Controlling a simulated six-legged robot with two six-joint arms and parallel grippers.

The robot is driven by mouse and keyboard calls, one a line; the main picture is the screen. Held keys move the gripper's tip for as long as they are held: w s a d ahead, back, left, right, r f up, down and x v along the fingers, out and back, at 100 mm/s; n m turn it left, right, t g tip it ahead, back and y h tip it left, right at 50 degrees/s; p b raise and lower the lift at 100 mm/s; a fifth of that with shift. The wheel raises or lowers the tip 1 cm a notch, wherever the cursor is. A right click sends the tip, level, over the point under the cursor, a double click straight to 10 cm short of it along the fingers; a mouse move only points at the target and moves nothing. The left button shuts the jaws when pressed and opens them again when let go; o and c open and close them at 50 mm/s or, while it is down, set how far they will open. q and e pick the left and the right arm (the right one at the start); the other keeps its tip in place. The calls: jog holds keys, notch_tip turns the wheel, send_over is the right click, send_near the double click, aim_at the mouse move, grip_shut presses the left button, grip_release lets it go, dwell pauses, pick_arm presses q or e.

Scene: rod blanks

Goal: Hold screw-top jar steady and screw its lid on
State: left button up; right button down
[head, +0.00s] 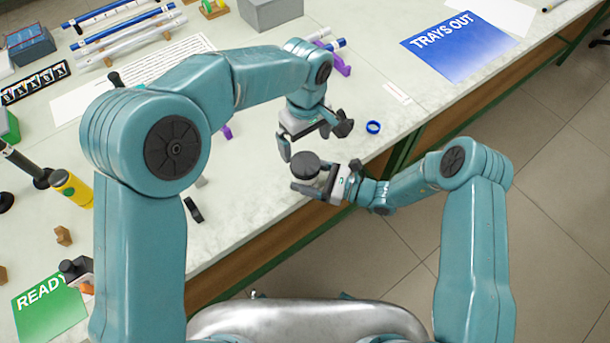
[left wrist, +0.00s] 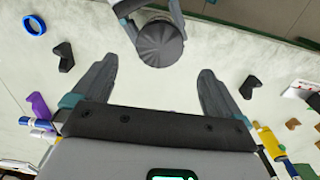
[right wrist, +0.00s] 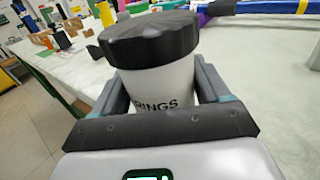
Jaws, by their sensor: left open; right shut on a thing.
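The screw-top jar (right wrist: 155,92) is white with dark lettering that reads "RINGS" in part. Its black ribbed lid (right wrist: 150,38) sits on its mouth; how tightly it is threaded cannot be told. The lid also shows from above in the head view (head: 305,165) and the left wrist view (left wrist: 160,44). My right gripper (head: 322,180) is shut on the jar's body from the side, holding it upright near the bench's front edge. My left gripper (head: 314,142) is open and empty just above the lid; in the left wrist view its fingers are spread apart, short of the lid.
A blue ring (head: 373,127) lies on the bench (head: 372,88) right of my left gripper. A blue "TRAYS OUT" sheet (head: 458,46) lies farther right.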

aim_at(305, 163)
pick_arm(q)
jog(key=shift+f, duration=0.1)
jog(key=shift+f, duration=3.95)
